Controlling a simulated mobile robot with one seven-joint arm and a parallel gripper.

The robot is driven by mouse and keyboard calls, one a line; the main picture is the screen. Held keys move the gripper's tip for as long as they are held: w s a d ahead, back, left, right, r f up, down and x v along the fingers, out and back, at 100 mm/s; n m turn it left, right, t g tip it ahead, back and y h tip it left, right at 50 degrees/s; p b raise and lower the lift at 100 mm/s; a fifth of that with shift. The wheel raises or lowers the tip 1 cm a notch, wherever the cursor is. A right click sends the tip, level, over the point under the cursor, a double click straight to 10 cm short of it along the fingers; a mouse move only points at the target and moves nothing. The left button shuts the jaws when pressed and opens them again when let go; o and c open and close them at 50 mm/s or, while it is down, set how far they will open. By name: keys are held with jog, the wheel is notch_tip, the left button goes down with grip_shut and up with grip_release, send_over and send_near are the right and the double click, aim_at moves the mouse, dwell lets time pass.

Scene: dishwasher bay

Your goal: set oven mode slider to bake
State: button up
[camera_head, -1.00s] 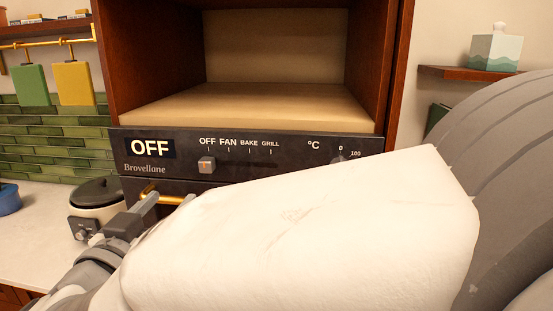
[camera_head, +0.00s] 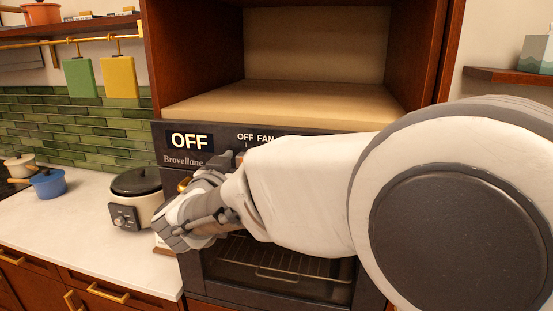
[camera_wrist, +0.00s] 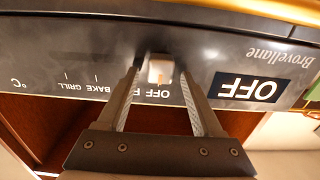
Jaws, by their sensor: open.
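The oven's dark control panel (camera_head: 223,131) shows a display (camera_head: 189,141) reading OFF. In the upside-down wrist view, the pale mode slider knob (camera_wrist: 160,69) is in line with the OFF label. The FAN label is partly covered, and the BAKE label (camera_wrist: 94,89) and GRILL label lie further left there. My gripper (camera_wrist: 160,76) is open, with one finger on each side of the knob; I cannot tell whether either finger touches it. In the head view my gripper (camera_head: 234,159) is at the panel, and my arm hides the knob and the BAKE and GRILL labels.
An empty wooden cabinet bay (camera_head: 290,103) is above the panel. The oven door with its rack (camera_head: 290,275) is below. A cooker (camera_head: 137,197) and a blue pot (camera_head: 48,182) stand on the white counter (camera_head: 75,230) to the left.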

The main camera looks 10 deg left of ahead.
grip_shut()
dwell(0.3)
dwell(1.1)
